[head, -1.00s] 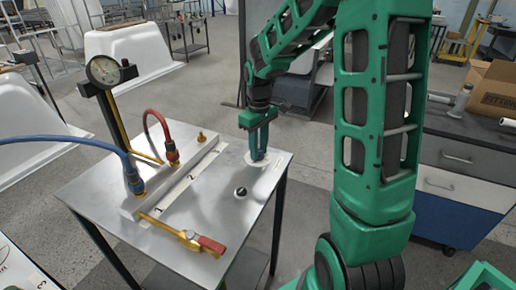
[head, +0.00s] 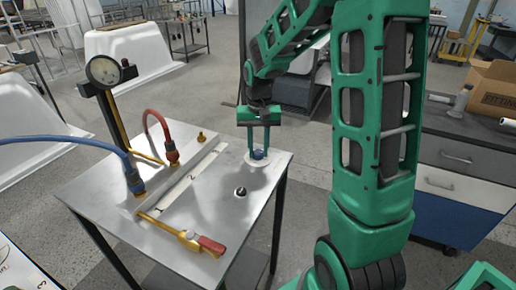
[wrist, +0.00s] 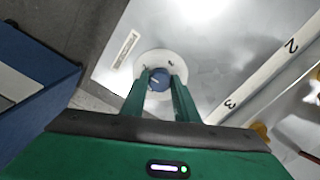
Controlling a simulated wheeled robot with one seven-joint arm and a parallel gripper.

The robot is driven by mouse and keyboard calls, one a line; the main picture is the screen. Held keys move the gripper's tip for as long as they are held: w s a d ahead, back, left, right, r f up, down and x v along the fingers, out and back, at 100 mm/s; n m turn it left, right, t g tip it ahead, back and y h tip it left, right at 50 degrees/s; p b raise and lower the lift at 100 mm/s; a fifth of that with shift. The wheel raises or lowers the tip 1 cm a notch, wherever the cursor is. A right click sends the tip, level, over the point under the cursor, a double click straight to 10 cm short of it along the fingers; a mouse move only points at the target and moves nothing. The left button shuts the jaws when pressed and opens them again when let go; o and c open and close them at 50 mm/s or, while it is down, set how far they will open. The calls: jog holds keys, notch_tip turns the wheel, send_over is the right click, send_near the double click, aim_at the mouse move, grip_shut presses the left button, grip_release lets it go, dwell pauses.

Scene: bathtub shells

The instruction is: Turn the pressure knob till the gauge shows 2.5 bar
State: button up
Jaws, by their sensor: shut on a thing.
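The pressure knob (head: 258,154) is small and blue, on a round white plate (head: 256,165) at the right rear of the metal table. My gripper (head: 258,152) points down with one finger on either side of the knob, shut on it. In the wrist view the blue knob (wrist: 159,79) with a pale mark sits between the fingertips of my gripper (wrist: 160,82).
The metal table (head: 225,205) also bears a red hose (head: 150,120), a blue hose (head: 75,142), a red-handled valve (head: 211,245) and a small black knob (head: 240,191). A numbered strip (head: 190,178) runs across it. A drawer cabinet (head: 462,180) stands to the right.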

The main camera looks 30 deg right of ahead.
aim_at(258, 152)
jog(key=shift+w+a+r+m, duration=0.1)
jog(key=shift+w+m, duration=0.1)
jog(key=shift+m, duration=0.2)
jog(key=o, duration=1.1)
jog(key=shift+c, duration=0.2)
jog(key=shift+s, duration=0.1)
notch_tip(258, 152, up, 11)
jog(key=shift+f, duration=0.2)
jog(key=s+d+f, duration=0.1)
jog(key=s+d, duration=0.1)
jog(key=s, duration=1.2)
jog(key=s+d+f, duration=0.2)
jog(key=s, duration=1.3)
jog(key=shift+f, duration=0.3)
